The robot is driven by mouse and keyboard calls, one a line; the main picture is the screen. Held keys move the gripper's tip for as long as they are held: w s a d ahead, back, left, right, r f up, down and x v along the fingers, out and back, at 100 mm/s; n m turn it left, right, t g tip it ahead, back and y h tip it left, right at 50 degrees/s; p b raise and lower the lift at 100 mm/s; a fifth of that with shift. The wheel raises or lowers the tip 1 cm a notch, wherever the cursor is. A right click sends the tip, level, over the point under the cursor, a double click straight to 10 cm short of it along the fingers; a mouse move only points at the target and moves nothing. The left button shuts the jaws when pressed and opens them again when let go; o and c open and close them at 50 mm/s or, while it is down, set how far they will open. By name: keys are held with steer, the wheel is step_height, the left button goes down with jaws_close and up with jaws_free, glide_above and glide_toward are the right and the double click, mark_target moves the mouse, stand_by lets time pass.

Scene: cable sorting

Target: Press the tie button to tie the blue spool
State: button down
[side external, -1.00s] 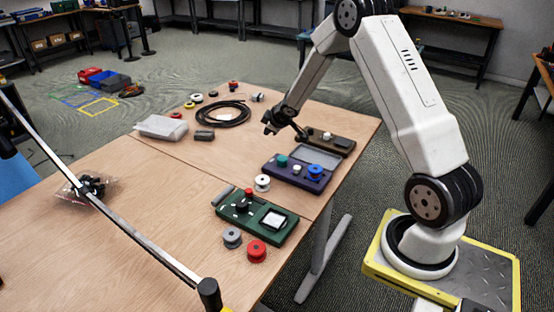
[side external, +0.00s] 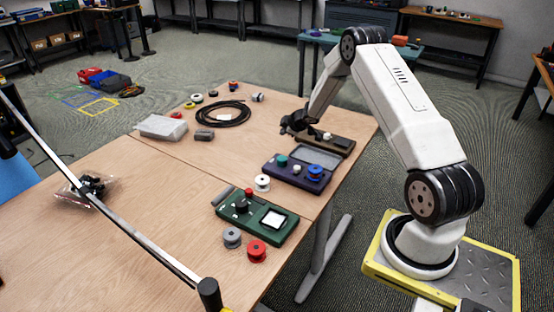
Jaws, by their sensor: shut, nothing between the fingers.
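The blue spool (side external: 316,171) sits on the right part of a purple station (side external: 304,184). A teal round piece (side external: 282,160) and a small white knob (side external: 297,169) are on the same station, to the spool's left. I cannot tell from the picture which piece is the tie button. My gripper (side external: 292,126) is shut and empty. It is at the left end of a brown station (side external: 340,145), behind the purple one. A white knob (side external: 327,136) stands on the brown station, right of my gripper. Contact between gripper and station cannot be told.
A green station (side external: 286,234) with a red button stands in front, with grey (side external: 232,238) and red (side external: 257,250) spools beside it. A white spool (side external: 262,183) is near the purple station.

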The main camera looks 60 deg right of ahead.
mark_target(284, 159)
steer(key=shift+f, duration=0.1)
steer(key=shift+f, duration=4.3)
